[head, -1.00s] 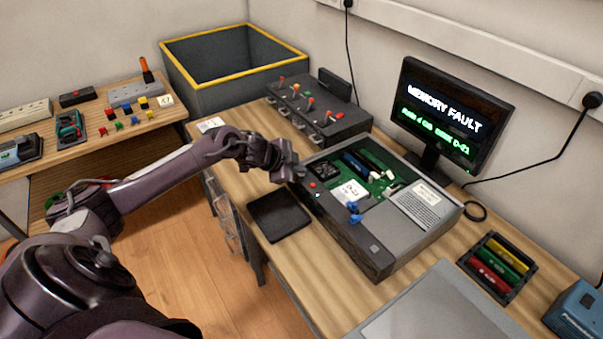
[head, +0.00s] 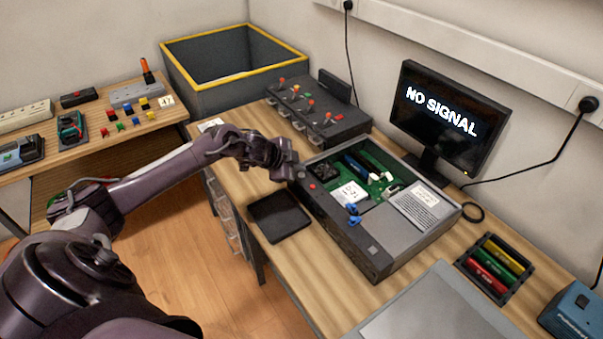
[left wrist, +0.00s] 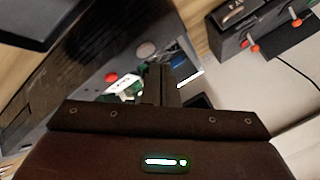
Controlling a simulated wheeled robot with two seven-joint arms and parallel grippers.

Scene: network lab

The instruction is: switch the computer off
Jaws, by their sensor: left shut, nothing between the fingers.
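The open computer case (head: 375,255) lies on the bench with its green board, a fan and a white label showing. A red button (head: 312,186) sits at the left end of its front face; it also shows in the left wrist view (left wrist: 111,77), with a round pale button (left wrist: 146,49) beside it. The monitor (head: 440,118) behind reads "NO SIGNAL". My left gripper (head: 297,173) is shut and empty, right at the left front corner of the case, close to the buttons. Whether its tips touch the case I cannot tell. My right gripper is out of view.
A black pad (head: 279,216) lies in front of the case. A dark unit with red-tipped levers (head: 320,115) stands behind my gripper. A rack of coloured modules (head: 494,267) and a blue box (head: 575,312) are at the right. A yellow-rimmed bin (head: 205,95) stands behind.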

